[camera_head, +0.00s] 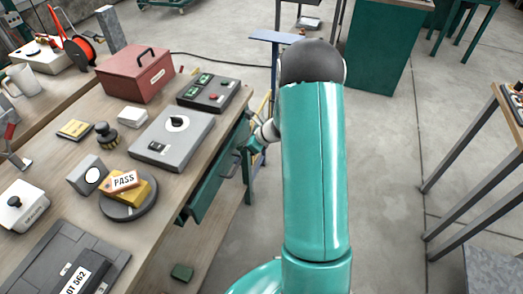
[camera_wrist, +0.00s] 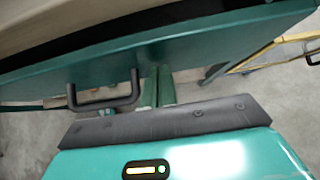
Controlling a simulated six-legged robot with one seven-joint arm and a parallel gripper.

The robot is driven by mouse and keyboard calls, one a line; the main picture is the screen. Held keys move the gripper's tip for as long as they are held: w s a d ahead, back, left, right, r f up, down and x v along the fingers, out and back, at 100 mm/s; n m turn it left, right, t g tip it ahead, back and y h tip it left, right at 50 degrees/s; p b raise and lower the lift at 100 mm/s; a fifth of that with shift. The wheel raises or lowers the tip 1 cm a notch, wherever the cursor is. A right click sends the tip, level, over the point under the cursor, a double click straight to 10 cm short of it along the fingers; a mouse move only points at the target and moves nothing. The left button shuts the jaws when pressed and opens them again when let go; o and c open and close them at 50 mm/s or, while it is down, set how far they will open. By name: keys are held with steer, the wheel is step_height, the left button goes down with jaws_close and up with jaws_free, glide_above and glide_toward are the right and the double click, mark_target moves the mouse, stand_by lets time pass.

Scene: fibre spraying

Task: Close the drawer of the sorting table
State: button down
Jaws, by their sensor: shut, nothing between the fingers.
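The sorting table (camera_head: 165,207) is on the left in the head view. Its green drawer (camera_head: 214,187) is under the right edge, partly covered by the tabletop. In the wrist view the drawer front (camera_wrist: 210,55) slants across the top, with a black bar handle (camera_wrist: 106,103) on it. A dark strip shows between the front and the tabletop; how far out the drawer stands is hard to tell. My gripper (camera_wrist: 157,72) is shut and empty, just right of the handle, its tips at the drawer front. I cannot tell whether they touch. In the head view my gripper (camera_head: 250,146) is partly hidden.
On the tabletop are a red box (camera_head: 136,75), a grey device (camera_head: 172,138), a dark control box (camera_head: 208,93) and a round stand with a yellow block (camera_head: 130,190). A green cabinet (camera_head: 385,45) stands behind. Another table (camera_head: 490,110) is at right. Floor between is clear.

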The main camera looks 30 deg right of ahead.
mark_target(235, 141)
steer(key=w+a, duration=0.2)
steer(key=w, duration=0.1)
steer(key=shift+w+a, duration=0.1)
steer(key=shift+a, duration=0.1)
steer(key=shift+w+a, duration=0.1)
steer(key=shift+a, duration=0.05)
